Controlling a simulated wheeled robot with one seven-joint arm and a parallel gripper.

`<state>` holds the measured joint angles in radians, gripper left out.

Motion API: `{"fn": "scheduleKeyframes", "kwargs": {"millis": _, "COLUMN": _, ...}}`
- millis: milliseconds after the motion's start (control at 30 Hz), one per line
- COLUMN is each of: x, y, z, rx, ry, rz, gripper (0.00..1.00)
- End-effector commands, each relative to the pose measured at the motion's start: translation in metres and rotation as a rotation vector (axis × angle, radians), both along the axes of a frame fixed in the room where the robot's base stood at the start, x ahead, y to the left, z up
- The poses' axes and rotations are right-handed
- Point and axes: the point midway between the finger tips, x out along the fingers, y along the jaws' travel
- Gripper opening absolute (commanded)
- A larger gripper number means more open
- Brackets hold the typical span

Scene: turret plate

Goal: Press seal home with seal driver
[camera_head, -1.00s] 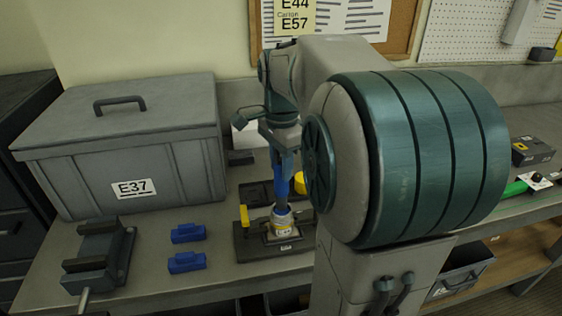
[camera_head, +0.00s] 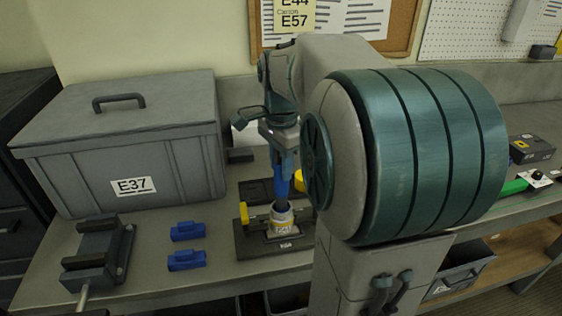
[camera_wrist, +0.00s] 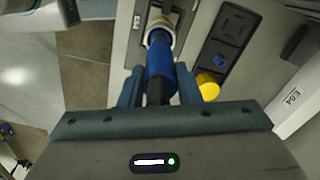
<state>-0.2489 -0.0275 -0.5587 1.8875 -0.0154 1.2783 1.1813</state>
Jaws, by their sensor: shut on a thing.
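My gripper (camera_head: 283,160) is shut on the seal driver (camera_head: 283,188), which has a blue handle and a dark lower end. In the wrist view my gripper (camera_wrist: 158,82) has a finger on each side of the blue driver (camera_wrist: 160,58). The housing stands on a dark fixture plate (camera_head: 250,242) with a yellow clamp. I cannot make out the seal, or whether the driver touches it.
A yellow-capped object (camera_head: 299,181) stands close behind the housing, by a dark tray (camera_head: 256,191). Two blue blocks (camera_head: 187,231) and a dark vise (camera_head: 99,252) lie to the left. A large grey case (camera_head: 124,160) stands at back left.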

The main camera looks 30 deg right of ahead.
Motion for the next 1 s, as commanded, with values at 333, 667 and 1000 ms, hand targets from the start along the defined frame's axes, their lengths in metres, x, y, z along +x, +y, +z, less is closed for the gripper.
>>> {"fn": "scheduleKeyframes", "kwargs": {"millis": 333, "x": 0.0, "y": -0.0001, "z": -0.0022, "rx": 0.0, "ry": 0.0, "rz": 0.0, "gripper": 0.03}}
{"fn": "scheduleKeyframes", "kwargs": {"millis": 667, "x": 0.0001, "y": 0.0002, "z": -0.0058, "rx": 0.0, "ry": 0.0, "rz": 0.001, "gripper": 0.03}}
{"fn": "scheduleKeyframes", "kwargs": {"millis": 1000, "x": 0.0001, "y": 0.0, "z": -0.0059, "rx": 0.0, "ry": 0.0, "rz": 0.0, "gripper": 0.03}}
